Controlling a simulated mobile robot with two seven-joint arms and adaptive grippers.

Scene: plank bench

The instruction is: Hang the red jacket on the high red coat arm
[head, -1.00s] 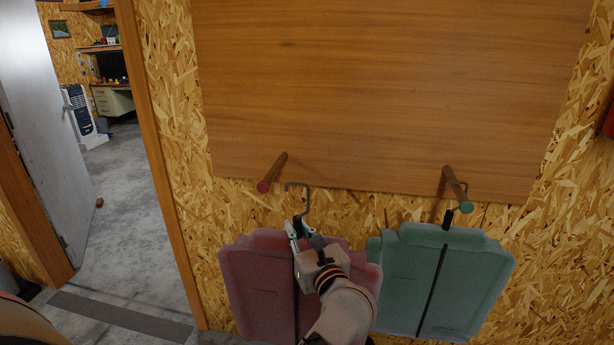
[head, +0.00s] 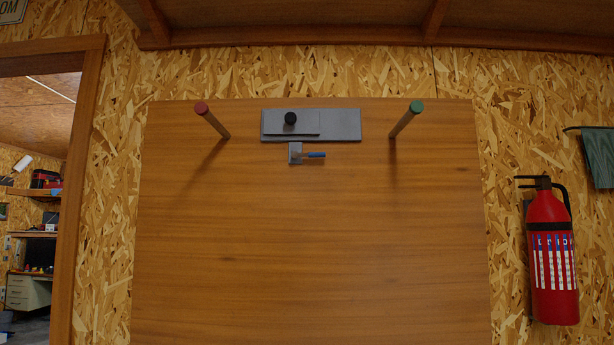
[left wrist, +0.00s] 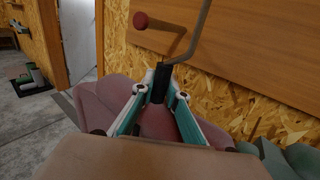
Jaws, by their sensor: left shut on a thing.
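The high red coat arm (head: 212,119) is a wooden peg with a red tip, sticking out of the upper left of the wooden board in the head view. The red jacket (left wrist: 95,103) shows in the left wrist view, with a grey hanger hook (left wrist: 193,42) rising from its dark neck. My left gripper (left wrist: 168,90) is shut on the red jacket at the neck, below the hook. The hook's top end is cut off by the frame. A lower red-tipped coat arm (left wrist: 141,20) shows left of the hook. The right gripper is in no view.
A high green-tipped arm (head: 406,118) is at the board's upper right. A grey latch plate (head: 340,124) lies between the high arms. A fire extinguisher (head: 551,255) hangs at right. A green jacket (left wrist: 295,158) is at the wrist view's lower right.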

